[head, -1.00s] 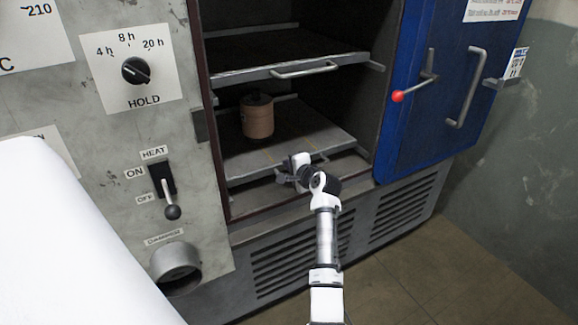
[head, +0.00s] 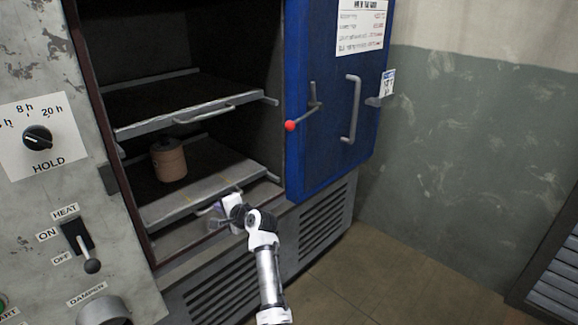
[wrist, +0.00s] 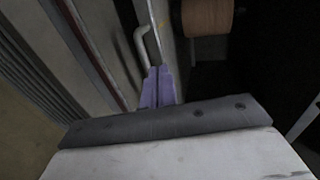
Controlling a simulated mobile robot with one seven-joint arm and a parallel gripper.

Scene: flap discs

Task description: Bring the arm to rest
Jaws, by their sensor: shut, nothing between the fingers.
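My gripper (head: 212,213) is at the front of the oven's open chamber, in front of the lower shelf's front edge. In the wrist view its purple fingers (wrist: 158,88) are together with nothing between them. My arm runs up to it from the bottom of the head view. A tan cylinder with a dark top (head: 168,160) stands on the lower shelf (head: 215,185), behind and to the left of the gripper. Part of the cylinder (wrist: 207,15) shows at the top of the wrist view, apart from the fingers.
The upper shelf (head: 190,108) with its bar handle is above the gripper. The blue door (head: 335,110) stands open to the right, with a red-knobbed lever (head: 291,126). A control panel with the HEAT lever (head: 90,265) is at left. The floor (head: 400,270) at right is clear.

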